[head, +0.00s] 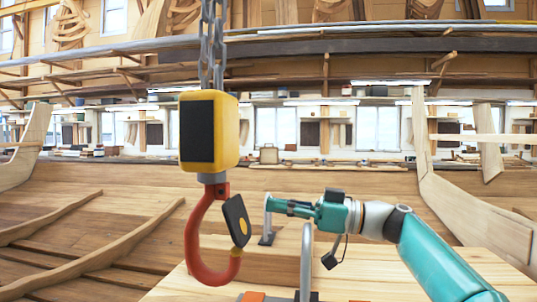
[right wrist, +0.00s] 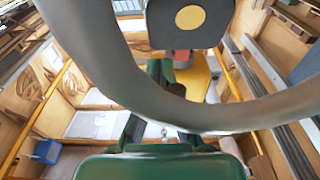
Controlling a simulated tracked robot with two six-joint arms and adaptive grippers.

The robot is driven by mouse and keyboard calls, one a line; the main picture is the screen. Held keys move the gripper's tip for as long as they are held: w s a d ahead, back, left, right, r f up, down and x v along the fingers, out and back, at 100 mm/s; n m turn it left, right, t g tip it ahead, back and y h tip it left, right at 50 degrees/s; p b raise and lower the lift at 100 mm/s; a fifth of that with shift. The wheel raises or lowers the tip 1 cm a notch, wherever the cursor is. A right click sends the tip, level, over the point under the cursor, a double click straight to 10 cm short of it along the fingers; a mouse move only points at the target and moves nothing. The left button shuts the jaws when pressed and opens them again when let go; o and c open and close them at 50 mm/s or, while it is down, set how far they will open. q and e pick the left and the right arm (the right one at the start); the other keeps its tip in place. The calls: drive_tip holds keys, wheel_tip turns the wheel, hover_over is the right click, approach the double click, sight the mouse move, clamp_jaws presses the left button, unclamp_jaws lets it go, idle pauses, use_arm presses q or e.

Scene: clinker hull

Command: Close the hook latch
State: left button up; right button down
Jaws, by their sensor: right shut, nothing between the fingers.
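A hook latch (head: 237,221), a black plate with a yellow dot, hangs slanted between the red hook's (head: 193,238) shank and its tip. Its lower end is close to the hook tip; I cannot tell whether it touches. The hook hangs under a yellow block (head: 224,131) with a black face. My right gripper (head: 268,208) is shut and empty, just right of the latch with a small gap in the picture. In the right wrist view the latch (right wrist: 190,20) is at the top, beyond a grey curved bar. My left gripper is out of view.
A grey arched bar (head: 306,262) stands below my right gripper. It crosses the right wrist view as a curved bar (right wrist: 150,95) close to the camera. A chain (head: 212,45) holds the block. Wooden hull planks (head: 90,225) surround the area, and open air lies left of the hook.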

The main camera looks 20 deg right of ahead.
drive_tip(key=shift+d, duration=0.1)
drive_tip(key=v, duration=1.2)
